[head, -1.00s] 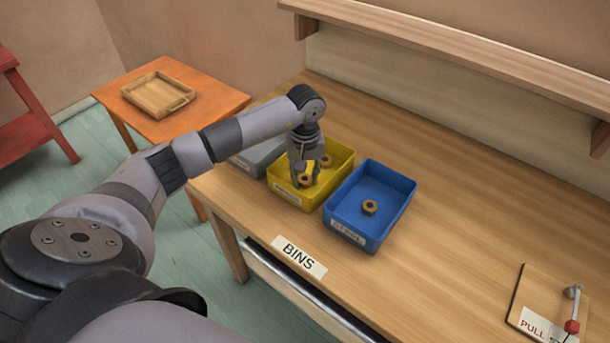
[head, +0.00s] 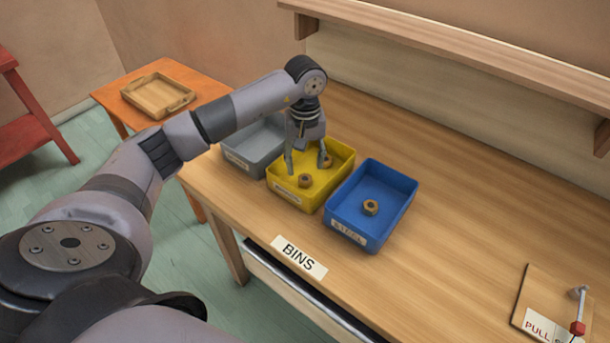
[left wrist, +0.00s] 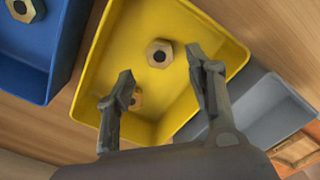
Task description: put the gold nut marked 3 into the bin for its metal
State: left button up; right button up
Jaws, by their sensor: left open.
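Two gold-brown nuts lie in the yellow bin (head: 338,182): a front nut (head: 305,181) and a back nut (head: 327,161). In the left wrist view the front nut (left wrist: 159,53) lies on the bin floor, apart from both fingers. The back nut (left wrist: 135,99) is partly hidden behind a finger there. No mark 3 is readable on any nut. My left gripper (head: 306,166) is open above the yellow bin, fingers pointing down and spread, with nothing held. A third, similar nut (head: 370,207) lies in the blue bin (head: 391,205). My right gripper is not in view.
A grey bin (head: 245,150) stands left of the yellow one, partly behind my arm. The bins stand close together on a wooden bench with a BINS label (head: 299,257). A board with a lever (head: 578,310) is at the right. Bench space right of the blue bin is clear.

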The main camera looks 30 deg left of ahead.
aim_at(305, 179)
pick_arm(q)
notch_tip(305, 179, up, 7)
jog(key=b, duration=0.1)
jog(key=shift+f, duration=0.2)
dwell(0.4)
